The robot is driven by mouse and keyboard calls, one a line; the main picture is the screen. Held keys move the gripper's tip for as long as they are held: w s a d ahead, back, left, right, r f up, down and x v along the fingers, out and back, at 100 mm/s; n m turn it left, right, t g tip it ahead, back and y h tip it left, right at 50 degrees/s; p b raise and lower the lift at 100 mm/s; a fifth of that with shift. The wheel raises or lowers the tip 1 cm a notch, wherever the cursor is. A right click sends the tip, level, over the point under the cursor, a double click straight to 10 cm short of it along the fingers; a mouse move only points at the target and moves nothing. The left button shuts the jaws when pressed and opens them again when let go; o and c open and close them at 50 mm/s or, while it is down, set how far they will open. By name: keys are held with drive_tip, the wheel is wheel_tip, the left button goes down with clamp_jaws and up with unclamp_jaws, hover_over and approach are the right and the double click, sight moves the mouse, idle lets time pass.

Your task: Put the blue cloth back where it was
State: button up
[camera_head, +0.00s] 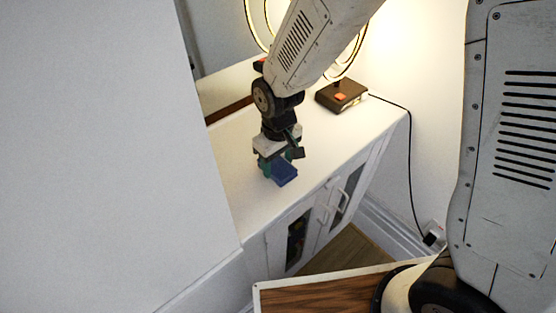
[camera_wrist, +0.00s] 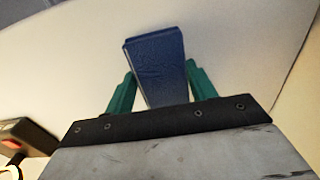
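The blue cloth (camera_head: 284,173) is a small folded block at the end of my gripper (camera_head: 277,168), over the white cabinet top (camera_head: 236,163). In the wrist view the cloth (camera_wrist: 157,62) stands between the two green fingers of my gripper (camera_wrist: 161,68), and both fingertips meet its sides. My gripper looks shut on it. The cloth's lower end is hidden behind the dark gripper plate. I cannot tell whether the cloth touches the cabinet top.
A lamp with a dark base (camera_head: 341,95) and glowing rings stands behind the gripper, to the right. Its cord runs to a wall socket (camera_head: 433,234). A white wall (camera_head: 110,150) closes the left side. The cabinet top around the cloth is mostly clear.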

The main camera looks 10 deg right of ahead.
sight(278, 164)
drive_tip(key=o, duration=0.4)
wheel_tip(278, 164, up, 12)
drive_tip(key=s+d+r+m, duration=0.3)
drive_tip(key=s+d+r, duration=0.3)
drive_tip(key=d+r, duration=0.4)
drive_tip(key=s+d+m, duration=0.1)
drive_tip(key=s+d, duration=0.2)
drive_tip(key=s, duration=0.1)
drive_tip(key=s+d+r+m, duration=0.1)
drive_tip(key=s+d, duration=0.3)
drive_tip(key=s, duration=0.1)
drive_tip(key=s+d+m+t, duration=0.1)
drive_tip(key=s+d, duration=0.2)
drive_tip(key=s, duration=0.1)
drive_tip(key=shift+s+d+r+m, duration=0.25)
drive_tip(key=shift+d+r+m, duration=0.1)
drive_tip(key=shift+r+m, duration=0.05)
